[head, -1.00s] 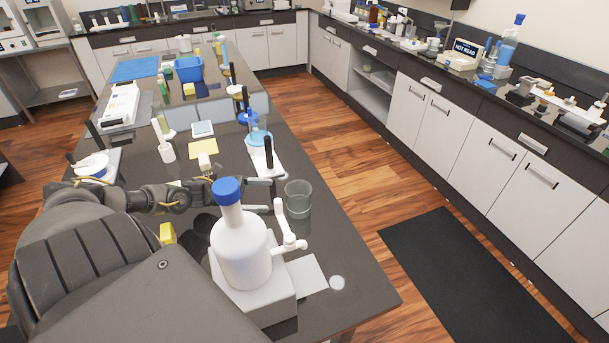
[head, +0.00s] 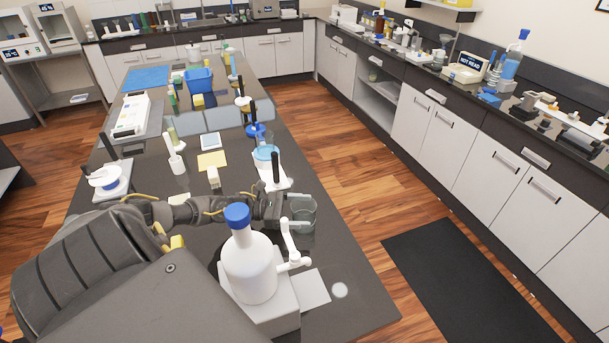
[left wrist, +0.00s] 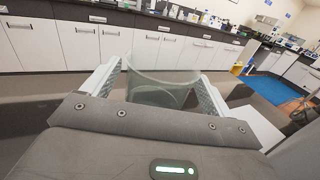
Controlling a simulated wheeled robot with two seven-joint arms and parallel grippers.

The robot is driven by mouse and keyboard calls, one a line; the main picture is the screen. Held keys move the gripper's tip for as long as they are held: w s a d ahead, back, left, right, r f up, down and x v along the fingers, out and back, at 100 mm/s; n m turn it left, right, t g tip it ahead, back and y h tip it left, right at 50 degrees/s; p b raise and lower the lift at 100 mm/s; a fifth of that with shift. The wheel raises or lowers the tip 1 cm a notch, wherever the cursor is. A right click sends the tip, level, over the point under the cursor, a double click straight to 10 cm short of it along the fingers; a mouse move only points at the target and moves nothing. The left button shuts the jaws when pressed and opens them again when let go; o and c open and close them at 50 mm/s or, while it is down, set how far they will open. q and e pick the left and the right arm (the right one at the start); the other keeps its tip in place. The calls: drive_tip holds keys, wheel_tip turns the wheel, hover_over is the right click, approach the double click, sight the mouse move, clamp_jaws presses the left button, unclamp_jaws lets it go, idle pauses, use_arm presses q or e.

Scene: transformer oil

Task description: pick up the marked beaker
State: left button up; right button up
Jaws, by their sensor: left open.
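A clear, greenish glass beaker (head: 306,217) stands upright on the dark bench, behind and right of a white bottle with a blue cap (head: 247,265). I cannot make out a mark on it. My left gripper (head: 296,212) is at the beaker from the left, with its arm passing behind the bottle. In the left wrist view the beaker (left wrist: 162,88) sits between the two spread fingers (left wrist: 158,95). Whether either finger touches the glass I cannot tell. My right gripper is not in view.
The bottle stands on a white stand (head: 268,313) with a white tap arm (head: 290,250) close to my gripper. A white stand with a dark rod (head: 275,175) is just behind the beaker. The bench's right edge is near; the bench front right is mostly clear.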

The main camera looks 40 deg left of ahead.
use_arm(q)
drive_tip(key=shift+w+d, duration=0.3)
drive_tip(key=shift+s, duration=0.1)
drive_tip(key=shift+c, duration=1.4)
drive_tip(key=c, duration=0.9)
drive_tip(key=shift+o, duration=0.2)
